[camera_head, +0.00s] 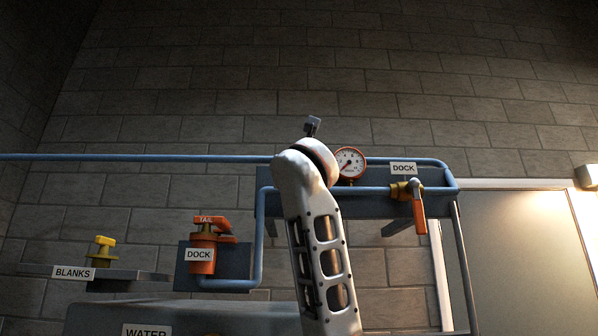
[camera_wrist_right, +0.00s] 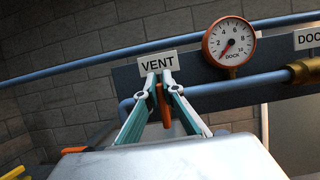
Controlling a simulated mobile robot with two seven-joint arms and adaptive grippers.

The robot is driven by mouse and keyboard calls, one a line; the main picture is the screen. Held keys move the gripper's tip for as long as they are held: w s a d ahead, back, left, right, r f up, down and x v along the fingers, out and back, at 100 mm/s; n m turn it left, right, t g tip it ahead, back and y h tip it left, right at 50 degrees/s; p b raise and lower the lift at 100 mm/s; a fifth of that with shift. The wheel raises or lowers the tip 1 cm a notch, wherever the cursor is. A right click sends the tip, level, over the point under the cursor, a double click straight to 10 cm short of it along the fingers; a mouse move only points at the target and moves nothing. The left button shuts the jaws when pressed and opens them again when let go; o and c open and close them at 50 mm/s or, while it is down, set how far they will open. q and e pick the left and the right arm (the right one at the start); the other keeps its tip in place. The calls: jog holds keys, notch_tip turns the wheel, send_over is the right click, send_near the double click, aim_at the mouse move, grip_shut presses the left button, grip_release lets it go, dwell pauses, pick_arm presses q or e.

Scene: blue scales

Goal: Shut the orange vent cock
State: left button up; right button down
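The orange vent cock handle (camera_wrist_right: 164,108) shows in the right wrist view, hanging down below a white VENT label (camera_wrist_right: 158,62). My right gripper (camera_wrist_right: 161,80) is right at it, its two fingers drawn close together with part of the orange handle showing between them. I cannot tell whether the fingers press on it. The cock's body is mostly hidden by the fingers. In the head view my arm (camera_head: 322,255) stands in front of that spot and hides the vent cock. My left gripper is in neither view.
A red-rimmed dock gauge (camera_head: 350,163) sits right of the vent. Farther right, another orange handle (camera_head: 419,212) hangs under a DOCK label (camera_head: 404,168). At left stand an orange TAIL/DOCK valve (camera_head: 203,266) and a yellow-handled fitting (camera_head: 104,250) on the BLANKS shelf (camera_head: 128,274). Blue pipes (camera_head: 140,157) run across.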

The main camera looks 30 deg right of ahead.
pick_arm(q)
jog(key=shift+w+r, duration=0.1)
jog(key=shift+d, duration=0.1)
pick_arm(e)
jog(key=shift+m, duration=0.4)
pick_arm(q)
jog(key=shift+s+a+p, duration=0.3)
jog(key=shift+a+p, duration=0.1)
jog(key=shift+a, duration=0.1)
pick_arm(e)
jog(key=shift+s+d+f+m+g+h, duration=0.35)
jog(key=shift+m+g, duration=1.05)
jog(key=shift+m, duration=2.15)
jog(key=shift+s+d+f+m+g+h, duration=0.15)
jog(key=shift+d+f+m+g+h, duration=0.35)
jog(key=shift+m+g, duration=2)
jog(key=shift+s+d+f+m+g+h, duration=0.3)
jog(key=shift+f+m+h, duration=0.25)
jog(key=shift+m, duration=4.1)
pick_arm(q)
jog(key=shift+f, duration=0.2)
pick_arm(e)
jog(key=shift+f, duration=0.1)
jog(key=c, duration=2.2)
grip_release()
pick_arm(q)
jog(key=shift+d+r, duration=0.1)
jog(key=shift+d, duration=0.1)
